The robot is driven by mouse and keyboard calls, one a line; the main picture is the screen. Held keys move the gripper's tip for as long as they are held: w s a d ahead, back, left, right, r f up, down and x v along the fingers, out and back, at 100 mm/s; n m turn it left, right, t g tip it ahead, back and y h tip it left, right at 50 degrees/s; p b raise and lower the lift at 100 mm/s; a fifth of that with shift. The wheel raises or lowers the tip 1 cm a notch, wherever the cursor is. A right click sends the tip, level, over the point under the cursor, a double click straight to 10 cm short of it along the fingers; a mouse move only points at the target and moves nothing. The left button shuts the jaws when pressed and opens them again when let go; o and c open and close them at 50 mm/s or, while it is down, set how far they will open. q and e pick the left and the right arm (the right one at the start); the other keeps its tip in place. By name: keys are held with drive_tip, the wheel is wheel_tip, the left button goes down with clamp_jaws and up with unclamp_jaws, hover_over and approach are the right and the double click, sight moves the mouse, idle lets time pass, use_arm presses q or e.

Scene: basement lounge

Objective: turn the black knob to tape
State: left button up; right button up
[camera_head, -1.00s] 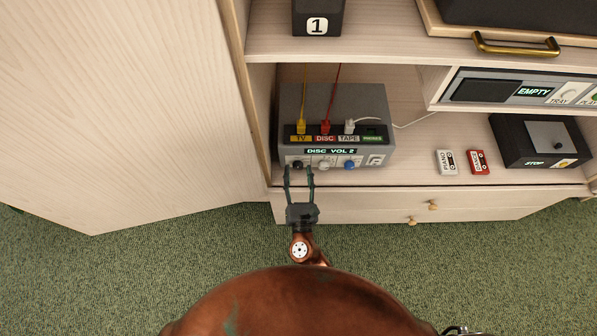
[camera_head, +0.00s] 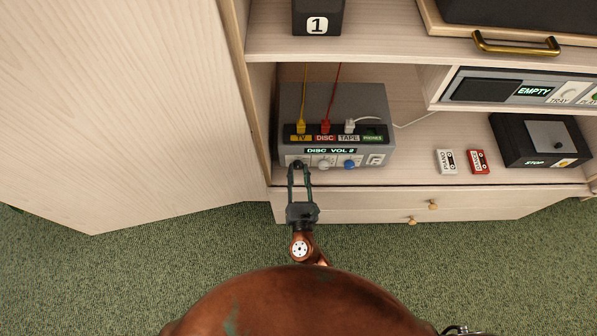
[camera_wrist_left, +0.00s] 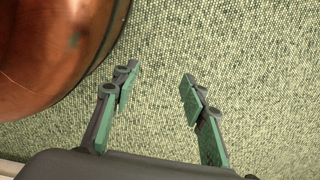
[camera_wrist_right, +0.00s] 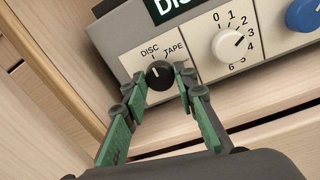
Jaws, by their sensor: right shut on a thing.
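The black knob (camera_wrist_right: 159,74) is on the front left of a grey box (camera_head: 345,105), under the labels DISC (camera_wrist_right: 150,51) and TAPE (camera_wrist_right: 174,50). Its pale mark points up towards the labels; which one is hard to tell. The box's display (camera_head: 331,151) reads "DISC VOL 2". My right gripper (camera_head: 298,168) is shut on the black knob, one finger on each side; the right wrist view shows the fingertips (camera_wrist_right: 161,84) around it. My left gripper (camera_wrist_left: 159,76) is open and empty over the green carpet.
A white numbered knob (camera_wrist_right: 229,45) and a blue knob (camera_wrist_right: 305,14) sit right of the black knob. Yellow, red and white plugs (camera_head: 325,127) stand on the box. Two cassettes (camera_head: 446,162) and a black deck (camera_head: 541,142) lie to the right. A cabinet side (camera_head: 250,110) is close on the left.

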use_arm(q)
drive_tip(key=shift+s+f, duration=0.1)
use_arm(e)
drive_tip(key=shift+f, duration=0.1)
drive_tip(key=m+b, duration=0.4)
drive_tip(key=shift+f+m, duration=0.2)
drive_tip(key=shift+m, duration=0.1)
drive_tip(key=m+b, duration=0.3)
drive_tip(key=m, duration=0.1)
drive_tip(key=shift+r, duration=0.1)
use_arm(q)
drive_tip(key=w+d+r, duration=0.2)
drive_tip(key=w+r, duration=0.1)
drive_tip(key=r, duration=0.7)
drive_tip(key=w+d+r, duration=0.2)
drive_tip(key=w+r, duration=0.2)
drive_tip(key=r, duration=0.6)
drive_tip(key=shift+h, duration=0.4)
use_arm(e)
drive_tip(key=shift+r+m+t, duration=0.1)
drive_tip(key=shift+m+t, duration=0.2)
use_arm(q)
drive_tip(key=shift+r, duration=0.1)
drive_tip(key=shift+d, duration=0.1)
use_arm(e)
drive_tip(key=o, duration=1.2)
drive_tip(key=shift+c, duration=0.2)
